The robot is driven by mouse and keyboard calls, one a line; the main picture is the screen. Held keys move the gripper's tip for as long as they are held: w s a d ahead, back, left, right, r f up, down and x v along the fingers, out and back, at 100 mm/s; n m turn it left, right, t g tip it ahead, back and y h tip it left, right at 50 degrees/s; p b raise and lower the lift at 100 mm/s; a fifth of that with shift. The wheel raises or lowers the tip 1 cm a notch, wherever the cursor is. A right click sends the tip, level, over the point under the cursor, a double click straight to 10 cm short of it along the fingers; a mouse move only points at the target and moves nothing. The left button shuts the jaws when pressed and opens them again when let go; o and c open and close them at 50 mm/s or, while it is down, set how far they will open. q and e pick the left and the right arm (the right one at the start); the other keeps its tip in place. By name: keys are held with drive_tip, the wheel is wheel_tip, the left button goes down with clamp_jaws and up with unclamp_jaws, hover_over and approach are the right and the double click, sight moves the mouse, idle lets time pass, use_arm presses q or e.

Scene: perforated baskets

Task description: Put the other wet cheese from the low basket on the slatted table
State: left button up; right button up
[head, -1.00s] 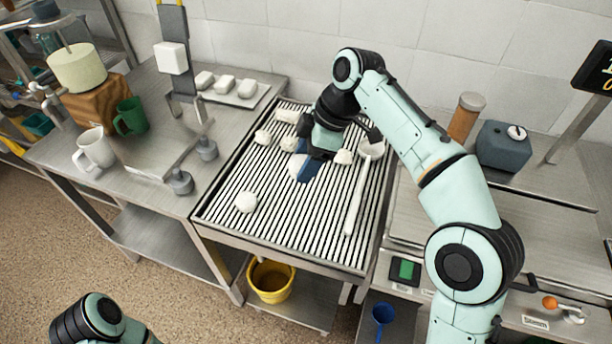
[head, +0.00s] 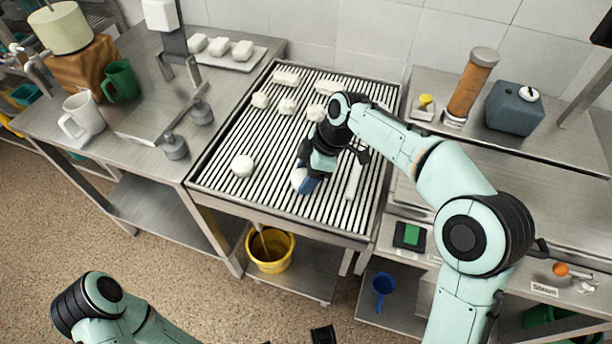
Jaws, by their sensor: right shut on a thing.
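My right gripper (head: 305,181) is low over the front middle of the slatted table (head: 225,150), pointing down. It is shut on a white rounded cheese (head: 298,178), partly hidden behind the fingers. I cannot tell if this cheese touches the slats. Another white cheese (head: 242,166) lies on the slats to the left. Several more white lumps lie toward the back, among them a cheese (head: 260,100) and a cheese (head: 287,106). I cannot make out the low basket. My left arm shows at the bottom left; a dark piece (head: 322,335) at the lower edge may belong to its gripper.
A white long handle (head: 354,178) lies on the slats right of the gripper. A tray (head: 245,62) with white blocks stands back left, near a white mug (head: 82,118) and a green mug (head: 121,80). A yellow bucket (head: 270,252) stands below.

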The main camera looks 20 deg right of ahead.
drive_tip(key=shift+f, duration=0.4)
drive_tip(key=shift+f, duration=0.2)
drive_tip(key=o, duration=1.1)
drive_tip(key=shift+r, duration=0.2)
drive_tip(key=shift+d+r, duration=0.1)
drive_tip(key=shift+r, duration=0.2)
drive_tip(key=p+v, duration=0.2)
drive_tip(key=v, duration=0.9)
drive_tip(key=shift+s+r, duration=0.15)
drive_tip(key=shift+r, duration=0.1)
drive_tip(key=shift+f, duration=0.1)
